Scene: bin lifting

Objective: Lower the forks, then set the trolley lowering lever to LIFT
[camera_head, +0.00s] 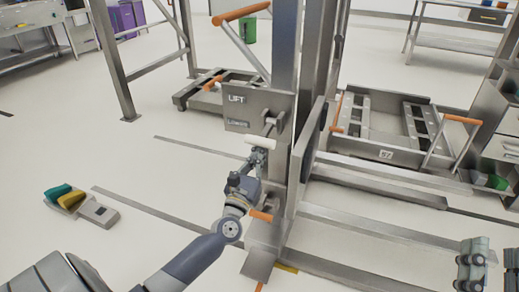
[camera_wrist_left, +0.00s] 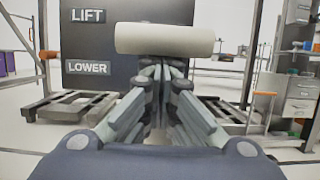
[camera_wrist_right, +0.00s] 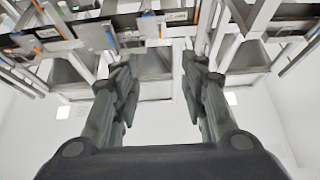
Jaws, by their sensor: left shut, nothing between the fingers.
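A metal plate marked LIFT above and LOWER below (camera_head: 240,101) is fixed to the upright trolley column (camera_head: 285,50). The trolley lowering lever has a white cylindrical handle (camera_head: 261,143), beside the LOWER mark. The handle spans the top of the left wrist view (camera_wrist_left: 165,39), just beyond the fingertips. My left gripper (camera_head: 258,157) is shut and empty, just below the handle; I cannot tell whether it touches. My right gripper (camera_head: 472,262) is at the lower right; in its wrist view (camera_wrist_right: 162,75) its fingers stand apart with nothing between. I cannot clearly make out the forks.
Long metal rails (camera_head: 375,234) run across the floor at right. A low metal frame with orange handles (camera_head: 385,155) stands behind them. A grey tray with coloured items (camera_head: 82,205) lies on the floor at left. The floor around it is clear.

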